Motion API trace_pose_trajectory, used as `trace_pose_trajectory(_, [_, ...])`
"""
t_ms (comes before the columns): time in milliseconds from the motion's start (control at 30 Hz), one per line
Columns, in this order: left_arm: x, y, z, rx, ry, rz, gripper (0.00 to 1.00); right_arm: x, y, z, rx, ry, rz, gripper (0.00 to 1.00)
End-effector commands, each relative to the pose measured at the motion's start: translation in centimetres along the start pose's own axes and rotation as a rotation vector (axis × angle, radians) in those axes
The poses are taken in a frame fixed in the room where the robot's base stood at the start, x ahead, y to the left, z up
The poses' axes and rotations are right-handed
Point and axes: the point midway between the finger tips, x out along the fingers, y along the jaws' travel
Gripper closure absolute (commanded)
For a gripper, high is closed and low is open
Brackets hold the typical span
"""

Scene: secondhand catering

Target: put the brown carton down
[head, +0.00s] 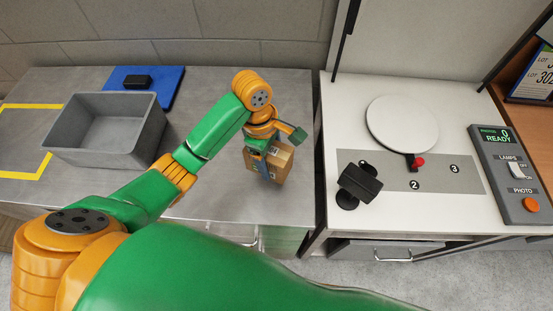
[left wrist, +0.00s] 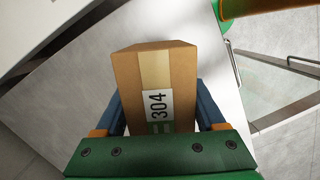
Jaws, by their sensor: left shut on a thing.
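The brown carton (head: 281,160) is at the right part of the grey metal counter (head: 227,196) in the head view. My left gripper (head: 264,165) is shut on it from above. In the left wrist view the carton (left wrist: 155,70) sits between the two blue fingers of my left gripper (left wrist: 158,115). A white label reading 304 and a pale tape strip show on it. I cannot tell whether its underside touches the counter. My right gripper is not in view.
A grey bin (head: 107,128) and a blue mat (head: 170,83) with a black object (head: 137,82) are on the counter's left. At right, a white table (head: 400,216) holds a round white disc (head: 402,124), a black device (head: 361,181) and a control panel (head: 510,175).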

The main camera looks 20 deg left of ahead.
Motion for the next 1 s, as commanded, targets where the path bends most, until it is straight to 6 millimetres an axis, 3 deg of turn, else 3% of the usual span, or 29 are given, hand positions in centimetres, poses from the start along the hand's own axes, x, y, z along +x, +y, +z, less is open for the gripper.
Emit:
trace_pose_trajectory(233, [3.6, 2.6, 0.8, -0.001, 0.000, 0.000, 1.00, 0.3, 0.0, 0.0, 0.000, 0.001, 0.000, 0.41])
trace_pose_trajectory(400, [6.3, 2.7, 0.4, -0.002, 0.002, 0.000, 1.00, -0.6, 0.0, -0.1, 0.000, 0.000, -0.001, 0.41])
trace_pose_trajectory(767, [7.0, 2.8, 0.3, -0.002, -0.001, 0.004, 1.00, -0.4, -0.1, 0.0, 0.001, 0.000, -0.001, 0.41])
trace_pose_trajectory(800, [7.1, 2.7, 0.3, -0.002, -0.001, 0.003, 0.22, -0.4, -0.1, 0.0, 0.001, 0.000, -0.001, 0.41])
trace_pose_trajectory(900, [7.0, 2.8, 0.3, -0.002, 0.000, 0.004, 0.00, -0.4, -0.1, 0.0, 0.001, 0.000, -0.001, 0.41])
trace_pose_trajectory(1000, [7.0, 2.8, 0.3, -0.002, 0.000, 0.004, 0.00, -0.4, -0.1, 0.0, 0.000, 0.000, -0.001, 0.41])
